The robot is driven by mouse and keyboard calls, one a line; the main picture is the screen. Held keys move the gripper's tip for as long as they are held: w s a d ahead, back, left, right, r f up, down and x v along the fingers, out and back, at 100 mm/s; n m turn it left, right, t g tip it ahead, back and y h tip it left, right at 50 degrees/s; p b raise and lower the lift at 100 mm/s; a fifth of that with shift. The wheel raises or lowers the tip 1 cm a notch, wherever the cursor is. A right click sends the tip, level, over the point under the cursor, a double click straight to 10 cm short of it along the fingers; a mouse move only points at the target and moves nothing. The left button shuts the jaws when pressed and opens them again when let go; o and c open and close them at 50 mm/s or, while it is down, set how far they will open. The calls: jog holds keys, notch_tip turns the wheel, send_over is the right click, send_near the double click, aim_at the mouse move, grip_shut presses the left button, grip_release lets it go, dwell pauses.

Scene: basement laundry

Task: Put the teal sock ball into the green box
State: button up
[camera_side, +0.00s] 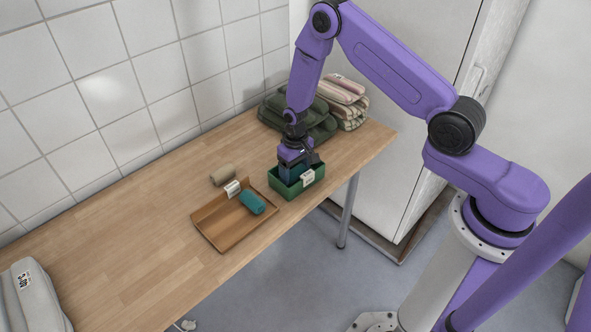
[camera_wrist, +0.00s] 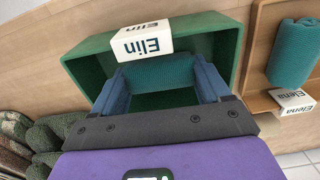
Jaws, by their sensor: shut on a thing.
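A teal sock ball (camera_wrist: 158,72) is between the two blue fingers of my gripper (camera_wrist: 161,78) in the wrist view. My gripper is shut on it. In the side view my gripper (camera_side: 294,172) points down into the opening of the green box (camera_side: 304,188), and the held ball cannot be made out there. The green box also shows in the wrist view (camera_wrist: 85,62), its walls around the fingers and the ball. It bears a white label reading "Elin" (camera_wrist: 141,40). Whether the ball touches the box floor is hidden.
A brown tray (camera_side: 218,228) labelled "Elena" (camera_wrist: 292,101) stands beside the box and holds another teal sock roll (camera_side: 252,202). A beige roll (camera_side: 223,175) lies behind it. Folded dark green cloth (camera_side: 272,112) and striped towels (camera_side: 345,100) are behind the box. The table's left part is mostly clear.

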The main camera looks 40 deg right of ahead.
aim_at(295, 170)
jog(key=shift+f, duration=0.2)
jog(key=o, duration=1)
jog(key=shift+r, duration=0.1)
notch_tip(295, 170, up, 12)
jog(key=s+a+r+n, duration=0.3)
jog(key=s+a+r, duration=0.2)
jog(key=r, duration=0.2)
jog(key=s+r+n, duration=0.3)
jog(key=s, duration=0.6)
jog(key=s+d+r+n, duration=0.1)
jog(key=s+r+n, duration=0.2)
jog(key=s, duration=0.6)
jog(key=s+d+r+n, duration=0.1)
jog(key=s+r+n, duration=0.3)
jog(key=s, duration=0.5)
jog(key=shift+s+r, duration=0.25)
jog(key=shift+s, duration=0.15)
